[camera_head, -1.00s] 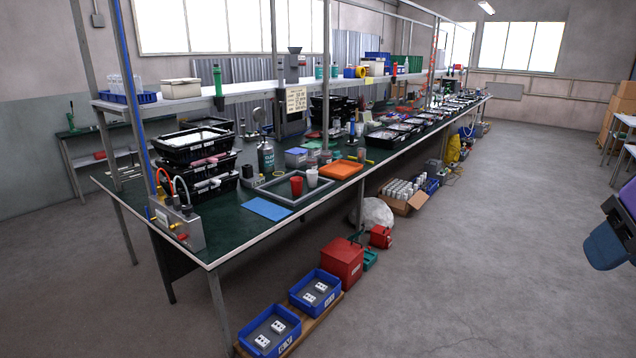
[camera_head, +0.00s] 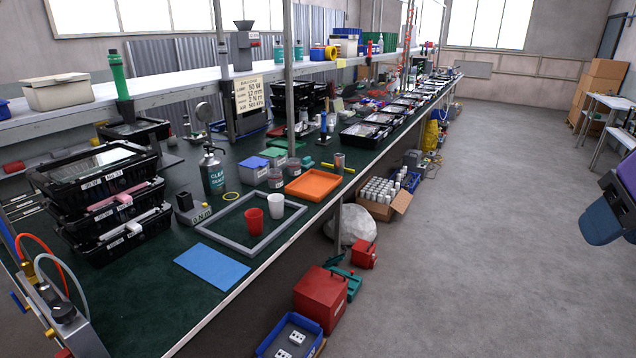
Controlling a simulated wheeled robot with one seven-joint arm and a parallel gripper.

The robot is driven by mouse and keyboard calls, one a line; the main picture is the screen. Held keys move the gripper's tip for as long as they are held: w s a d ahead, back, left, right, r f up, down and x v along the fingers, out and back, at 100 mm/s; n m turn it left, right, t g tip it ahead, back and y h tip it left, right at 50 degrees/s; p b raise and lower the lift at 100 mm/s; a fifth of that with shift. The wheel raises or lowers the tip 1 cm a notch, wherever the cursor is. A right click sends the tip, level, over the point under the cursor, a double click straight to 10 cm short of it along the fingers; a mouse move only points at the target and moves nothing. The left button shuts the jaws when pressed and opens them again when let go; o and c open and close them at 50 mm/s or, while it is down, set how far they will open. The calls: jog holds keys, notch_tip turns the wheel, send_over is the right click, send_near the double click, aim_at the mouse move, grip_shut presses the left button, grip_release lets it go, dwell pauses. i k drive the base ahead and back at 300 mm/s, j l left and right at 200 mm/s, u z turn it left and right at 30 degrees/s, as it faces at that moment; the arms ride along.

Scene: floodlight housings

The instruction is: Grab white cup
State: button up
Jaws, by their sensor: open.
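The white cup (camera_head: 276,206) stands upright on the green workbench (camera_head: 165,290), inside a grey rectangular frame (camera_head: 293,230). A red cup (camera_head: 254,222) stands close beside it, to its left and nearer to me. The white cup's rim and most of its side are in plain sight. Part of my arm shows at the right edge, over the floor and well away from the cups. My gripper itself cannot be made out in this view.
A blue sheet (camera_head: 212,266) lies in front of the frame. An orange tray (camera_head: 313,185) is behind the cups, and a spray bottle (camera_head: 212,172) is behind left. Stacked black crates (camera_head: 105,200) stand left. A red box (camera_head: 322,297) sits below the bench. Floor at right is clear.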

aim_at(276, 207)
jog(key=i+z, duration=0.5)
jog(key=i, duration=0.65)
jog(key=i+u, duration=0.75)
jog(key=u, duration=0.3)
jog(key=i+j+u, duration=0.1)
jog(key=u, duration=0.3)
jog(key=i+u, duration=0.1)
jog(key=u, duration=0.35)
jog(key=i+u, duration=0.1)
jog(key=u, duration=0.3)
jog(key=l+u, duration=0.15)
jog(key=u, duration=0.25)
jog(key=i, duration=0.05)
